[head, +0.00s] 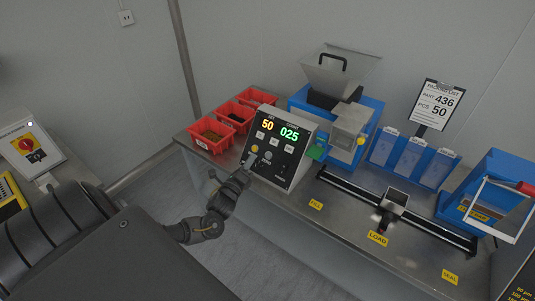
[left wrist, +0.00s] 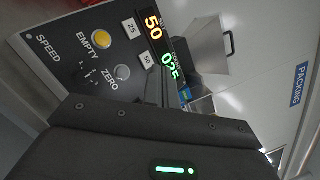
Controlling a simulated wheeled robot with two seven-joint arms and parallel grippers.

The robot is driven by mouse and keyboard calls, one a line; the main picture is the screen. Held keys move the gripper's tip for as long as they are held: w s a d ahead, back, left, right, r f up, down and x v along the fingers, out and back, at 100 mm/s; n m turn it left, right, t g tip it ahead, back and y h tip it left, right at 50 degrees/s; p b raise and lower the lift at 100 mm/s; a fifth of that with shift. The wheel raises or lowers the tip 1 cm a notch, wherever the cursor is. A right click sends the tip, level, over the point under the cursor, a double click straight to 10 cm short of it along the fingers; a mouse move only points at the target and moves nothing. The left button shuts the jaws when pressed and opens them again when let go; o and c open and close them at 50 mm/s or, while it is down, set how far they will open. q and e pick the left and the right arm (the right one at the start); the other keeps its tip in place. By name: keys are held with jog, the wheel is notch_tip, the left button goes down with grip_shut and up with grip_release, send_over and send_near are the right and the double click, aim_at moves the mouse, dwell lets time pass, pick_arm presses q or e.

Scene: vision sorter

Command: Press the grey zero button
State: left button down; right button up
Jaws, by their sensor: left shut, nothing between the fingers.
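The grey zero button (left wrist: 122,72) is a round knob-like button beside the word ZERO on the dark control panel; it also shows in the head view (head: 268,155). The yellow EMPTY button (left wrist: 101,39) is beside it. The control panel (head: 292,163) slopes toward me and shows a yellow 50 and a green 025. My left gripper (head: 249,161) is shut and empty, close in front of the panel's lower left part. In the left wrist view its dark body fills the lower part, and I cannot tell whether the tips touch the panel. My right gripper is out of view.
Red bins (head: 211,134) stand left of the panel. A hopper (head: 340,72) on a blue machine rises behind it. A black rail (head: 400,210) with a small carriage crosses the table to the right. Blue holders (head: 410,158) and a packing list sign (head: 437,103) stand farther back.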

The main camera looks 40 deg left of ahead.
aim_at(268, 155)
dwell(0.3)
pick_arm(q)
jog(key=shift+w+a+f+b, duration=0.1)
jog(key=shift+w+f+b, duration=0.75)
jog(key=shift+w+b, duration=0.45)
jog(key=shift+w+d+f+b, duration=0.1)
jog(key=shift+w+f+b, duration=0.7)
jog(key=shift+w+b, duration=0.5)
jog(key=shift+w+a+f+b, duration=0.1)
jog(key=shift+w+f+b, duration=0.85)
jog(key=shift+b, duration=0.6)
jog(key=shift+w+r, duration=0.1)
jog(key=shift+w, duration=0.1)
jog(key=shift+w+f, duration=0.25)
